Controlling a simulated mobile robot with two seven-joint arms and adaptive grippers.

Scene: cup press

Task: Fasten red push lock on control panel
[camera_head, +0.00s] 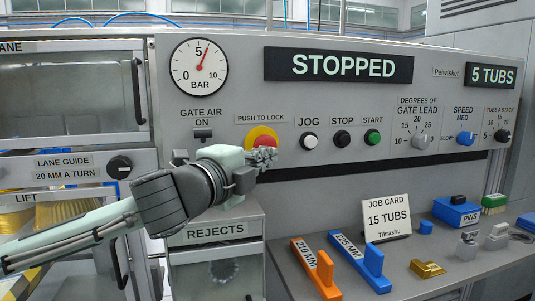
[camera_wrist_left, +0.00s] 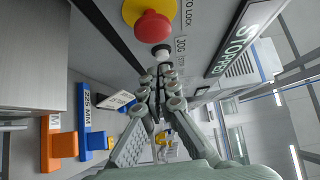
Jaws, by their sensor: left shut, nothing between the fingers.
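The red push lock (camera_head: 261,142) is a red mushroom button on a yellow disc, under the label PUSH TO LOCK on the grey control panel (camera_head: 250,97). My left gripper (camera_head: 264,157) is in front of it and covers its lower part in the head view. In the left wrist view the red push lock (camera_wrist_left: 152,27) shows whole, beyond the fingertips. My left gripper (camera_wrist_left: 162,76) is shut and empty there, its tips near the white JOG button (camera_wrist_left: 161,52). A gap shows between the tips and the red button in that view. My right gripper is not in view.
The STOP (camera_head: 342,139) and START (camera_head: 373,137) buttons sit to the right of JOG. The display (camera_head: 338,66) reads STOPPED. A job card (camera_head: 387,218), an orange gauge (camera_head: 318,268) and a blue gauge (camera_head: 358,258) stand on the shelf below.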

